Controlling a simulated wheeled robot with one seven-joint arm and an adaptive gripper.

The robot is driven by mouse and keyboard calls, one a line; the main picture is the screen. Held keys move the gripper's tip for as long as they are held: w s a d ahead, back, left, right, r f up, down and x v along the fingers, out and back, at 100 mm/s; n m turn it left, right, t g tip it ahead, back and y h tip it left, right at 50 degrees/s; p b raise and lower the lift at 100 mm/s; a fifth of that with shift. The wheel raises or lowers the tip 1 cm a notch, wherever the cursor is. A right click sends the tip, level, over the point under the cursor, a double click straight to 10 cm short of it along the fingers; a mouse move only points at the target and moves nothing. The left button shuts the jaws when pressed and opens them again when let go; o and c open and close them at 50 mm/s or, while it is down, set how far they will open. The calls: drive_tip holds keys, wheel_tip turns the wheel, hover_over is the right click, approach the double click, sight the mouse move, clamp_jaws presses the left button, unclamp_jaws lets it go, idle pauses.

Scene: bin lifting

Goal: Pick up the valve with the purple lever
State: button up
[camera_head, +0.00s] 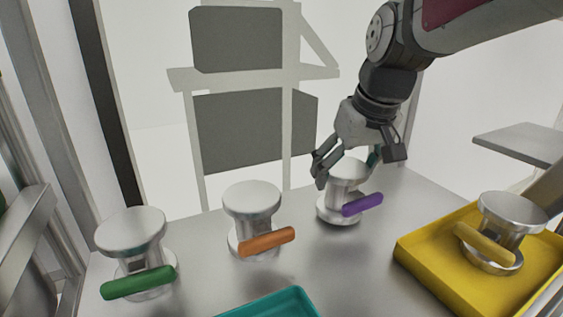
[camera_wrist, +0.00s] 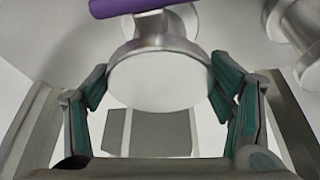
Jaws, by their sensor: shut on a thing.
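The valve with the purple lever (camera_head: 361,204) stands upright on the grey table, right of the middle in the head view. Its silver round top flange (camera_head: 348,168) is between the fingers of my gripper (camera_head: 347,172), which comes down from above. In the wrist view the flange (camera_wrist: 158,80) fills the middle, with the purple lever (camera_wrist: 125,7) at the top edge. The gripper (camera_wrist: 160,100) has a teal-padded finger on each side of the flange and is shut on the valve. The valve's base appears to rest on the table.
A valve with an orange lever (camera_head: 266,242) and one with a green lever (camera_head: 138,283) stand to the left. A yellow bin (camera_head: 422,272) at the right holds a valve with a yellow lever (camera_head: 484,244). A teal bin (camera_head: 285,303) is at the front edge.

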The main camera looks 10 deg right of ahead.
wheel_tip(320, 180, up, 2)
drive_tip(key=shift+r+p, duration=0.2)
drive_tip(key=shift+p, duration=0.2)
drive_tip(key=shift+s+r, duration=0.25)
drive_tip(key=shift+s, duration=0.05)
drive_tip(key=s+r+p, duration=0.1)
drive_tip(key=s+p, duration=0.1)
drive_tip(key=s, duration=1.3)
drive_tip(key=shift+s+d+p, duration=0.15)
drive_tip(key=shift+d+p, duration=0.15)
drive_tip(key=shift+p, duration=0.05)
drive_tip(key=shift+r, duration=0.1)
drive_tip(key=shift+r, duration=0.15)
drive_tip(key=shift+r+p, duration=2.55)
drive_tip(key=shift+r, duration=0.35)
